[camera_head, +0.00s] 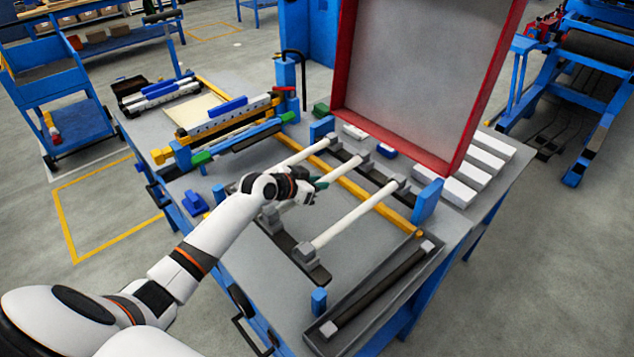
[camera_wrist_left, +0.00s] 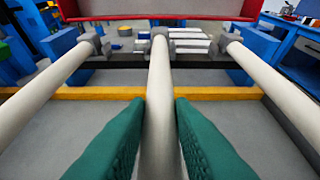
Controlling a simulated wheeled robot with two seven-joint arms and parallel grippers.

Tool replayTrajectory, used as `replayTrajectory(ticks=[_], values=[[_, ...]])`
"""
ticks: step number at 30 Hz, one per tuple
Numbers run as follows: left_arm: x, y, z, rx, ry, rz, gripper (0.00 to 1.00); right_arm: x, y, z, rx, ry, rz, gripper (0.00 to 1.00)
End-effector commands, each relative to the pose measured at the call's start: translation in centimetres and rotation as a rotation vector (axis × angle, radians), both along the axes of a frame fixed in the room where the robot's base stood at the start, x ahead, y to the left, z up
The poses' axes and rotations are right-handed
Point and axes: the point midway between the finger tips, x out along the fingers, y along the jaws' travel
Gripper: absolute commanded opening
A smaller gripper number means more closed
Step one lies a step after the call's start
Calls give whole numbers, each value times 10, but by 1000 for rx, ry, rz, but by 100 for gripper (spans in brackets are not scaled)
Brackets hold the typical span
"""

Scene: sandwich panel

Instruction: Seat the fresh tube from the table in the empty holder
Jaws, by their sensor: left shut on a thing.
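My left gripper (camera_head: 316,184) is over the middle of the rack, its green fingers on either side of the middle white tube (camera_wrist_left: 159,85). It is shut on that tube, which also shows in the head view (camera_head: 346,172). The tube's far end is at the middle grey far holder (camera_head: 364,155); I cannot tell whether it is fully seated. Its near end is hidden by my gripper and arm. A left white tube (camera_head: 303,154) and a right white tube (camera_head: 352,217) lie parallel to it, the right one between grey holders (camera_head: 309,256). My right gripper is not in view.
A dark tube with pale ends (camera_head: 380,290) lies in a long tray at the front right. A raised red-framed panel (camera_head: 425,75) stands behind the rack. A yellow bar (camera_head: 375,207) runs below the tubes. White blocks (camera_head: 485,160) lie at the right.

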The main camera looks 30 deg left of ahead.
Motion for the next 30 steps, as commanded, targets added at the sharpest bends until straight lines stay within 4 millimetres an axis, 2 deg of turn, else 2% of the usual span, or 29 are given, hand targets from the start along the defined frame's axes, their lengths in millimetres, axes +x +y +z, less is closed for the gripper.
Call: replayTrajectory(ticks=[18, 19, 23, 24, 30], values=[[0, 0, -6, 0, -1, 0, 0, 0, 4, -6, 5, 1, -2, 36], [0, 0, -6, 0, -1, 0, 23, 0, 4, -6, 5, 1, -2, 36], [0, 0, -6, 0, -1, 0, 44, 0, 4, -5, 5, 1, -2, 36], [0, 0, -6, 0, -1, 0, 47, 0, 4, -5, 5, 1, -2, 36], [0, 0, -6, 0, 1, 0, 47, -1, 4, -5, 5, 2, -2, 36]])
